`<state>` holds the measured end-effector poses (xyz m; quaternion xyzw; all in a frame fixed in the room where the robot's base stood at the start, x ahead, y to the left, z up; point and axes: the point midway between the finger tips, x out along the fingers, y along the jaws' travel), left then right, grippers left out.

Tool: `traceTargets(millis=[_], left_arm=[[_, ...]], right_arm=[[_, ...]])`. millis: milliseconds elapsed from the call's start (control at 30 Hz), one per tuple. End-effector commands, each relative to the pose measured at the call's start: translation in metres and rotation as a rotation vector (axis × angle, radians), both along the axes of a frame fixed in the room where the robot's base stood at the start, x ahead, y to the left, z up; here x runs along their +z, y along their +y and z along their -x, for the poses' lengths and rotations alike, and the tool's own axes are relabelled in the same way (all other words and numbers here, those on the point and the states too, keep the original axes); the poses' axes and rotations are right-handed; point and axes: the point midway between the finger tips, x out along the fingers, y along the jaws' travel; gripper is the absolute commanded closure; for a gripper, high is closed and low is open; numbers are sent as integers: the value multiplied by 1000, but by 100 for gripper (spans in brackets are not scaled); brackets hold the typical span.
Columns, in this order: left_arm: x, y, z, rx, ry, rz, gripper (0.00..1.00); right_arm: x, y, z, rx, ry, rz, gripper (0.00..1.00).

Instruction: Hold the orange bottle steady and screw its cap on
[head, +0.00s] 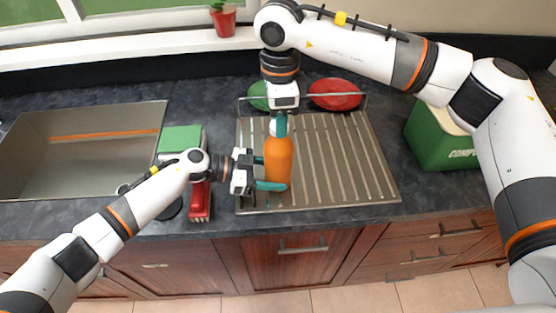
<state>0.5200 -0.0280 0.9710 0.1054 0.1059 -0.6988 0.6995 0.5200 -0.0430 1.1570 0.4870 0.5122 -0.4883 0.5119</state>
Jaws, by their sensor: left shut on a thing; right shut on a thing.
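The orange bottle (278,160) stands upright on the ribbed metal draining board. My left gripper (270,173) comes in from the left and is shut on the bottle's body, with one teal finger across its lower front. My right gripper (281,125) points down from above and is shut on the cap (273,127) at the top of the bottle. The teal finger covers much of the cap, so I cannot tell how far it sits on the neck.
Behind the bottle are a red bowl (336,94) and a green bowl (259,96). The sink (80,150) is at the left, with a green and red object (181,139) beside it. A green compost bin (437,140) stands at the right. The right part of the draining board (350,165) is clear.

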Motion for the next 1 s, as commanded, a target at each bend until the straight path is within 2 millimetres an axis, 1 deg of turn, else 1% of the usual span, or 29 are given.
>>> traceTargets(millis=[100, 200, 367, 600, 867, 1000], left_arm=[[-1, 0, 1, -2, 0, -1, 84], [0, 0, 1, -2, 0, -1, 84], [0, 0, 1, -3, 0, -1, 84], [-1, 0, 1, -4, -1, -1, 83], [-1, -1, 1, -6, -1, -1, 83], [-1, -1, 2, -6, -1, -1, 83]], right_arm=[[0, 0, -1, -156, -2, 0, 94], [0, 0, -1, -263, -2, -1, 94], [0, 0, -1, -346, -3, -1, 94], [0, 0, -1, -627, -4, -1, 94], [1, 0, -1, -800, -4, -1, 94], [1, -1, -1, -982, -4, -2, 94]])
